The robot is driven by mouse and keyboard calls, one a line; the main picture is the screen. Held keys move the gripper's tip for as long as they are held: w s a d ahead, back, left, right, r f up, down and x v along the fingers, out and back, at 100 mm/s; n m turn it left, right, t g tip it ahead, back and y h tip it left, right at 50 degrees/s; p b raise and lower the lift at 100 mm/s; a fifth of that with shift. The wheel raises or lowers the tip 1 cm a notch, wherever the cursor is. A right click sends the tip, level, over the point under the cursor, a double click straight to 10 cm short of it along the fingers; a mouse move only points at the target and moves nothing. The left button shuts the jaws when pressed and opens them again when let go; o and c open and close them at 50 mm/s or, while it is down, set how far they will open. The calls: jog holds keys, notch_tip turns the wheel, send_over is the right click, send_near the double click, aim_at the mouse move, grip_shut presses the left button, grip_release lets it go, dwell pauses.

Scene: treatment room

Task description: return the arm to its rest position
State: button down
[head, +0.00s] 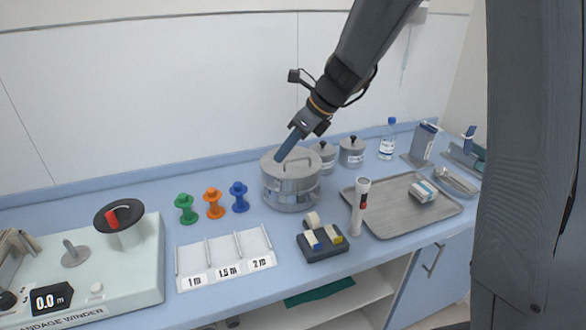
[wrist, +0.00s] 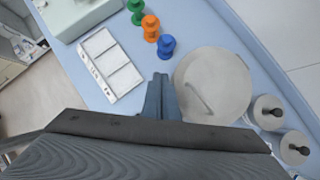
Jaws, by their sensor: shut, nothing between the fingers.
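My gripper (head: 287,146) hangs from my raised arm in the head view, with its fingers pointing down and left. Its fingertips appear in front of or above the lidded metal pot (head: 290,188); the exact gap cannot be told. In the wrist view my gripper (wrist: 160,78) is shut, with nothing between the fingers. The pot's round lid (wrist: 212,82) lies just right of the fingers there.
Green, orange and blue spools (head: 213,203) stand left of the pot. A bandage winder (head: 80,270), a three-slot tray (head: 226,258), a dark block (head: 322,242), a torch (head: 360,205), a metal tray (head: 385,222), two canisters (head: 351,152) and a bottle (head: 387,140) crowd the blue counter.

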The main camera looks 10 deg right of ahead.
jog(key=shift+w+a+r, duration=0.25)
jog(key=shift+a+r, duration=0.05)
jog(key=shift+r, duration=0.3)
